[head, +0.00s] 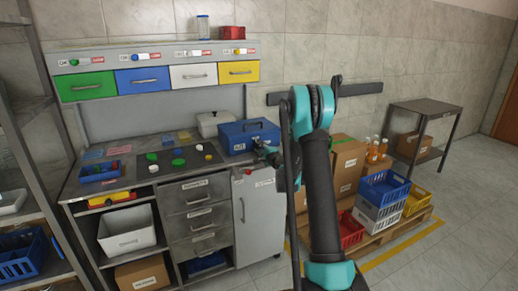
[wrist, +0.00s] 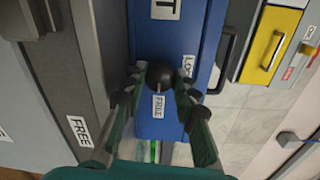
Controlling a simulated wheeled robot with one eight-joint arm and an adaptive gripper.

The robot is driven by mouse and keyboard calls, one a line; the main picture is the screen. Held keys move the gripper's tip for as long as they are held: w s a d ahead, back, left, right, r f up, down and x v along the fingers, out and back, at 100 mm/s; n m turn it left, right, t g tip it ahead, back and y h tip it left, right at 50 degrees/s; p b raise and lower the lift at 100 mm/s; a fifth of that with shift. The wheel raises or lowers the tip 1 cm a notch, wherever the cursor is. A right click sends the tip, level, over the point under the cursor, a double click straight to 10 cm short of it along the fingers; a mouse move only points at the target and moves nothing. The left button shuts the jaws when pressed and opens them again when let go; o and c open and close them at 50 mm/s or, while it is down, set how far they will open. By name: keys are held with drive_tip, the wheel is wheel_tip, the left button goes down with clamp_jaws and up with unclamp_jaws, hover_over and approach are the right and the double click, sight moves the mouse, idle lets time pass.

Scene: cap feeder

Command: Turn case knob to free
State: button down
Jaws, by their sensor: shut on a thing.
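The blue case (head: 240,143) stands on the right end of the workbench; its front fills the middle of the wrist view (wrist: 170,120). The round black case knob (wrist: 160,73) sits on that front. A white FREE label (wrist: 158,106) is just below the knob in the wrist view, and a LOCK label (wrist: 188,66) is to its right. A small pale mark on the knob's lower side faces the FREE label. My gripper (wrist: 157,88) is shut on the knob, one finger on each side. In the head view my gripper (head: 265,152) is at the case front, and the knob is hidden.
A grey cabinet door (head: 260,215) below the case has its own red knob. Small caps (head: 178,163) lie on a dark mat left of the case. A white box (head: 212,122) stands behind. Crates and cartons (head: 384,188) are on a pallet at right.

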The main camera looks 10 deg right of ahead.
idle(0.3)
drive_tip(key=c, duration=1.2)
unclamp_jaws()
drive_tip(key=shift+o, duration=0.2)
